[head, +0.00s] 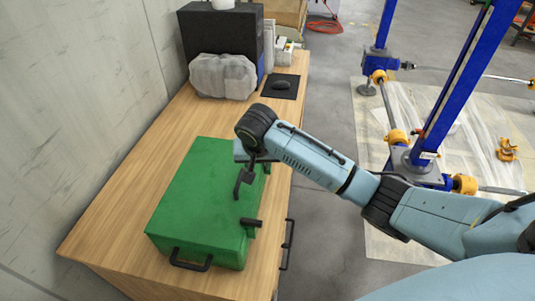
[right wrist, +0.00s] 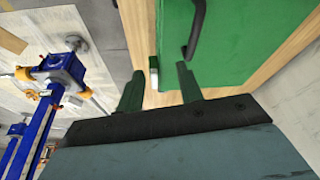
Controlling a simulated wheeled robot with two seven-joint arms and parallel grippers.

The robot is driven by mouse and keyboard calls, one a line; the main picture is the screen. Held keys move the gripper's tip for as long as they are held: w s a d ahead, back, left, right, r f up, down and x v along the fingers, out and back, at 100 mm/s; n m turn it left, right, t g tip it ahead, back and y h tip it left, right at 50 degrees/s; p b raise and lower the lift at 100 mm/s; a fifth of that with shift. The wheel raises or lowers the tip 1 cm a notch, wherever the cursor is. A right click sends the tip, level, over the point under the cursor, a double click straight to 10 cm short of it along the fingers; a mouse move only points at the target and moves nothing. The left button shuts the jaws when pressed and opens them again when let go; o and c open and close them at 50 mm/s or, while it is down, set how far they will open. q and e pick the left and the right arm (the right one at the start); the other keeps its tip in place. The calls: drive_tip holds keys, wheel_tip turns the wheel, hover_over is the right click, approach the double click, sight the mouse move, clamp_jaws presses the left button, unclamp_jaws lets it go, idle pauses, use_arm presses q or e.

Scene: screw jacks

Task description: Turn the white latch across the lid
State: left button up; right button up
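The green box (head: 195,195) with its lid shut stands on the wooden table in the head view. The white latch (right wrist: 154,76) shows in the right wrist view as a small pale piece at the edge of the green box. In the head view I cannot make it out; my right arm covers part of that side. My right gripper (head: 250,162) is over the box's right edge. In the right wrist view its two fingers (right wrist: 160,72) are apart and empty, and the latch appears between their tips. I cannot tell whether they touch it. My left gripper is not in view.
A black handle (head: 190,262) is on the box's near side, and a black fitting (head: 250,222) juts from its right side. A plastic-wrapped bundle (head: 223,77) and a black mat (head: 280,86) lie farther back. Blue screw jacks (head: 445,90) stand on the floor at right.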

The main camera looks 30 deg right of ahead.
drive_tip(key=w+d+r+m+h, duration=0.1)
drive_tip(key=w+d+r+m, duration=0.2)
drive_tip(key=w+d+r, duration=0.15)
drive_tip(key=x, duration=0.4)
drive_tip(key=b+x, duration=0.1)
drive_tip(key=x, duration=0.4)
drive_tip(key=b+x, duration=0.1)
drive_tip(key=x, duration=0.3)
drive_tip(key=shift+w, duration=0.3)
clamp_jaws()
